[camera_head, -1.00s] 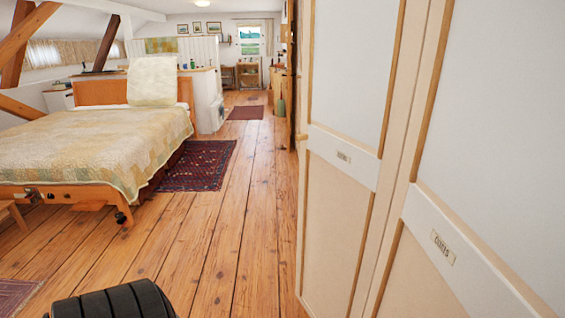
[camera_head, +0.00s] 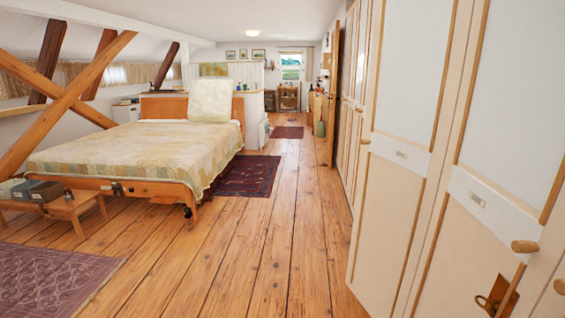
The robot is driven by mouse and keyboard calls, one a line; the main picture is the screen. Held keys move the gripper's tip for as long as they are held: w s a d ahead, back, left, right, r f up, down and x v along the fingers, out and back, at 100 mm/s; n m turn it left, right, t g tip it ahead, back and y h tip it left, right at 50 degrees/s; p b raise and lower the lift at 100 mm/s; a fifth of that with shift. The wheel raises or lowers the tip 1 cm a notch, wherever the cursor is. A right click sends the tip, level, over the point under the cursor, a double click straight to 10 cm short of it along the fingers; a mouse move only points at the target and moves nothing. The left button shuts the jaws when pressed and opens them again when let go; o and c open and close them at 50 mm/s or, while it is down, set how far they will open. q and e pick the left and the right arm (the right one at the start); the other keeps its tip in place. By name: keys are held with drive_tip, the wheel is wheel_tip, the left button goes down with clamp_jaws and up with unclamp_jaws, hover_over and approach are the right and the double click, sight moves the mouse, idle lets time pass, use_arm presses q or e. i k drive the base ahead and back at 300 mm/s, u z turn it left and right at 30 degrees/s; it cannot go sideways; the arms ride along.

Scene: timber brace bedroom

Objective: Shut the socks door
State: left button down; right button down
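The near cream wardrobe doors fill the right side of the head view. One door panel (camera_head: 386,215) has a small label (camera_head: 401,154) and a round knob (camera_head: 365,141) at its far edge. That edge seems to stand out from the cabinet line, so this door looks ajar. The nearer panel (camera_head: 455,250) has another label (camera_head: 477,199). Both labels are too small to read now, so I cannot tell which door is the socks door. Neither of my grippers is in view.
A bed (camera_head: 135,150) stands on the left, with a low wooden bench (camera_head: 65,207) before it. Rugs (camera_head: 50,275) and (camera_head: 247,176) lie on the floor. The plank floor (camera_head: 255,240) is clear along the wardrobe.

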sight(419, 48)
drive_tip(key=u, duration=0.1)
drive_tip(key=i, duration=1.45)
drive_tip(key=z, duration=1.35)
drive_tip(key=i, duration=0.7)
drive_tip(key=z, duration=0.8)
